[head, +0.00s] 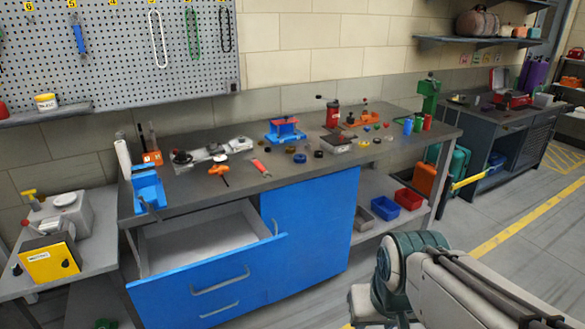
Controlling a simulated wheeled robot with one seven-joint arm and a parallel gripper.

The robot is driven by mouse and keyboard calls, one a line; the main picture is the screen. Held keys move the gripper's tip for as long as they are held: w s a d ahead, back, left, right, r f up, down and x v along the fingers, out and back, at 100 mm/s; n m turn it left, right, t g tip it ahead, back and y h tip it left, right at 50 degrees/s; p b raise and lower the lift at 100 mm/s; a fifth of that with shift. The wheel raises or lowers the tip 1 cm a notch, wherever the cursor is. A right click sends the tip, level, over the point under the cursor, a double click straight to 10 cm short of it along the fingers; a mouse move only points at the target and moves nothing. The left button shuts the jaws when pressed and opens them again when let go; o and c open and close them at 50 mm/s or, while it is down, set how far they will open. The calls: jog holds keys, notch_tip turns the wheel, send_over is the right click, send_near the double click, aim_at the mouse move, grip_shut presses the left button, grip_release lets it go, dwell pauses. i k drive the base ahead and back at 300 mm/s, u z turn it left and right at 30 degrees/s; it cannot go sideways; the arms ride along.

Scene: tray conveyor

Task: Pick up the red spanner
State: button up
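A small red tool (261,167), which looks like the red spanner, lies on the grey top of the workbench (215,195). It is near the front edge, above the left part of the blue cabinet door. Its exact shape is too small to tell. My arm (420,265) shows at the lower right, in front of the bench and well apart from the red tool. My gripper's fingers are not in view.
An open drawer (205,238) juts from the bench below the tool. An orange-handled tool (219,171), a blue-and-red vise (285,130) and several small round parts lie nearby. A side table (90,260) stands at left. The floor at right is clear.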

aim_at(258, 166)
jog(key=u, duration=0.15)
jog(key=k, duration=0.2)
jog(key=z, duration=1.05)
jog(key=i, duration=1.6)
jog(key=u, duration=1.1)
jog(key=i, duration=0.9)
jog(key=u, duration=1)
jog(key=i, duration=0.3)
jog(key=u, duration=0.25)
